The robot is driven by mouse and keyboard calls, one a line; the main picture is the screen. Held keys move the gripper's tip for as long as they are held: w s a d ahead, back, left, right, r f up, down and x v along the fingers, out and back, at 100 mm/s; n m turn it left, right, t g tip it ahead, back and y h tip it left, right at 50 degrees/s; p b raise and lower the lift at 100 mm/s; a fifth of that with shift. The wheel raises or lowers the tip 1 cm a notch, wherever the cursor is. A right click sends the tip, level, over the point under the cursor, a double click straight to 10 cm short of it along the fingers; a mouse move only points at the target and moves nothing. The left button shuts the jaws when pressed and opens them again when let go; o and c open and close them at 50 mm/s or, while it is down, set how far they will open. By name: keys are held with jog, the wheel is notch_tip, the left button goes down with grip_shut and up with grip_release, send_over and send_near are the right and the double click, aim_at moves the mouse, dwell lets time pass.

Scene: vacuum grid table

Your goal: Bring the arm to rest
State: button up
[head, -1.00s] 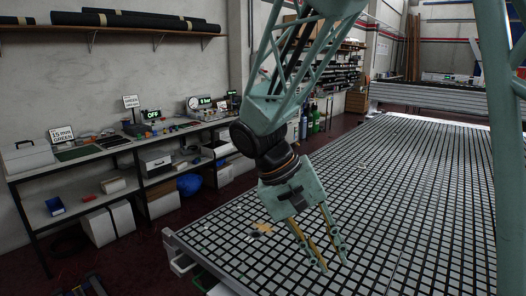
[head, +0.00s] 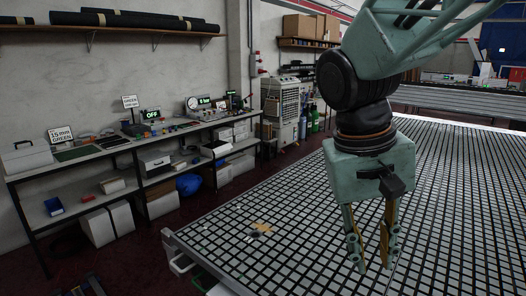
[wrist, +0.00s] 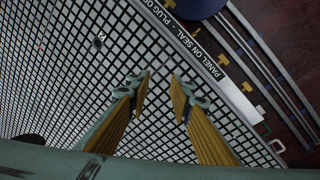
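My gripper (head: 375,257) hangs from my green arm over the vacuum grid table (head: 300,215), fingers pointing down. It also shows in the wrist view (wrist: 158,90), where its two fingers with yellow inner faces stand apart with nothing between them. The fingertips appear to be above the grid surface; the exact height is hard to tell. The table's edge strip (wrist: 205,65) in the wrist view carries the lettering "PANEL ON SEAL" and "PLUG OF".
A small tan piece and a dark round item (head: 256,231) lie near the table's left edge. A shelved workbench (head: 110,150) with signs, a gauge and boxes stands along the left wall. A grey cabinet (head: 282,105) stands behind. Most of the grid is bare.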

jog(key=s+r+t+y, duration=0.1)
jog(key=s, duration=0.6)
jog(key=s+r+t+y, duration=0.1)
jog(key=s+r+t, duration=0.1)
jog(key=s, duration=0.6)
jog(key=shift+s+d+r+t+y, duration=0.25)
jog(key=shift+d+t+y, duration=0.05)
jog(key=shift+d+y, duration=0.1)
jog(key=shift+n, duration=0.3)
